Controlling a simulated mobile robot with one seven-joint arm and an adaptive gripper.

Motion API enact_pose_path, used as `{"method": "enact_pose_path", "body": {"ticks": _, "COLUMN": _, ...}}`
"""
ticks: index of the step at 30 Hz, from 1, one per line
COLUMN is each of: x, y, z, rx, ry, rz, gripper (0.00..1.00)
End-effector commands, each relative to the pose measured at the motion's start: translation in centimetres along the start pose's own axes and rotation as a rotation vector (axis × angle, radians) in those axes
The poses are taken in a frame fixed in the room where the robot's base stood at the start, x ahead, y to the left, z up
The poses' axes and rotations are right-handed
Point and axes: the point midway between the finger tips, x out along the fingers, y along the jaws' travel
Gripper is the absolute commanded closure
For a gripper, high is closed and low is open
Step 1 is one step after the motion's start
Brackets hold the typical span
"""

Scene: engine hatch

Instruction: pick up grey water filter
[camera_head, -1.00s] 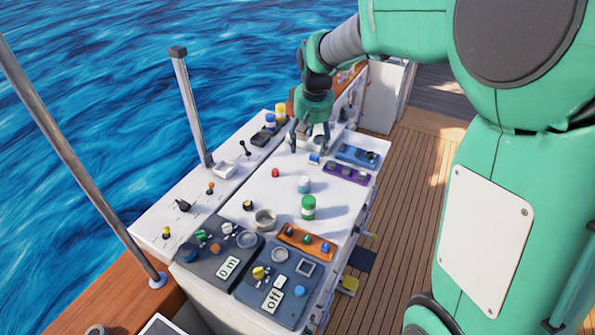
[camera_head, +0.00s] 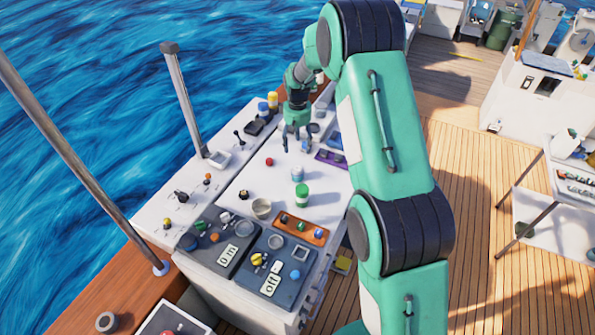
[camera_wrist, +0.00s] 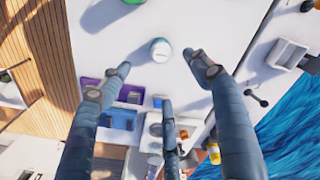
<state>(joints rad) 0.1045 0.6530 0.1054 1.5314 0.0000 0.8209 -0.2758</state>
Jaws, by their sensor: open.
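A pale grey-blue cylinder (camera_head: 297,174) with a light top stands upright on the white counter (camera_head: 240,212). It looks like the grey water filter, but no label is readable. In the wrist view the same pale cylinder (camera_wrist: 161,50) stands just beyond the fingertips, between the left and right ones. My gripper (camera_head: 297,148) is above the counter, behind the cylinder in the head view, with its fingers pointing down. The wrist view shows the gripper (camera_wrist: 160,75) spread, empty and apart from the cylinder.
A green-and-white cylinder (camera_head: 302,196) stands close in front of the pale one. A grey open cup (camera_head: 262,208) and a small red knob (camera_head: 269,162) are nearby. A purple panel (camera_head: 330,157) and an orange panel (camera_head: 301,229) lie along the right side. Several control panels fill the front.

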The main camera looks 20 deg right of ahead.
Motion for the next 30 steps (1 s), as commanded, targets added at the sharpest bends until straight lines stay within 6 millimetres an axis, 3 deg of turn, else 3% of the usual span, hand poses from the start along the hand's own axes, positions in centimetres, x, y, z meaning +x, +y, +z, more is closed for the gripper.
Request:
{"method": "enact_pose_path", "body": {"ticks": 3, "x": 2.2, "y": 0.5, "z": -0.7, "rx": -0.006, "ry": -0.017, "rz": -0.005, "gripper": 0.37}}
{"method": "enact_pose_path", "body": {"ticks": 7, "x": 3.6, "y": 0.8, "z": -1.1, "rx": -0.011, "ry": -0.026, "rz": -0.007, "gripper": 0.37}}
{"method": "enact_pose_path", "body": {"ticks": 23, "x": 4.5, "y": 0.9, "z": -1.2, "rx": -0.012, "ry": -0.030, "rz": -0.009, "gripper": 0.37}}
{"method": "enact_pose_path", "body": {"ticks": 30, "x": 6.5, "y": 0.9, "z": -1.1, "rx": -0.012, "ry": -0.032, "rz": -0.009, "gripper": 0.37}}
